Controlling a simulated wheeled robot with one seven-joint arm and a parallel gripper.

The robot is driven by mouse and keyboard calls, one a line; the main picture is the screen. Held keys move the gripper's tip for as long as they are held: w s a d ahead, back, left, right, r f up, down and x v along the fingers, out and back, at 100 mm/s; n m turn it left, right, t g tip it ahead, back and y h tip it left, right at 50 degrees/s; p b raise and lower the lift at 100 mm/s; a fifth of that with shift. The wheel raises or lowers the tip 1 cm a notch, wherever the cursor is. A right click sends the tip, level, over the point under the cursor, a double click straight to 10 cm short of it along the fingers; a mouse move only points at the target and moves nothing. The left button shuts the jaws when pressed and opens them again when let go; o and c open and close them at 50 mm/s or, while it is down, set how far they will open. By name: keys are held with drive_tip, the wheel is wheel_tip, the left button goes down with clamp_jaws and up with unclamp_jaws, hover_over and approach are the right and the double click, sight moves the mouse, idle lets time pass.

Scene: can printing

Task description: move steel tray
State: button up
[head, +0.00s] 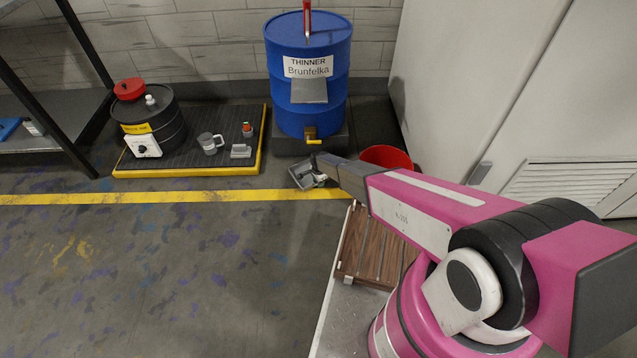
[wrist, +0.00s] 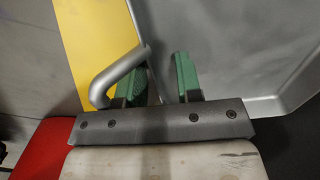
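The steel tray (head: 298,172) is a small grey metal tray below the tap of the blue drum, near the yellow floor line. My gripper (head: 318,178) is at its right side and partly hides it. In the wrist view the tray's smooth grey wall (wrist: 225,60) fills the right side. A bent tubular metal handle (wrist: 112,77) curves around the left green finger. A gap shows between the handle and the right finger.
The blue thinner drum (head: 309,75) with a brass tap (head: 312,134) stands behind the tray. A red bucket (head: 387,157) is to the right. A yellow-edged platform (head: 190,170) holds a black container (head: 150,115) and a mug (head: 208,143). Open floor lies in front.

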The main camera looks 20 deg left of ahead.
drive_tip(key=shift+r, duration=0.1)
wheel_tip(320, 180, up, 11)
drive_tip(key=shift+f, duration=0.2)
drive_tip(key=shift+s, duration=0.15)
idle(0.6)
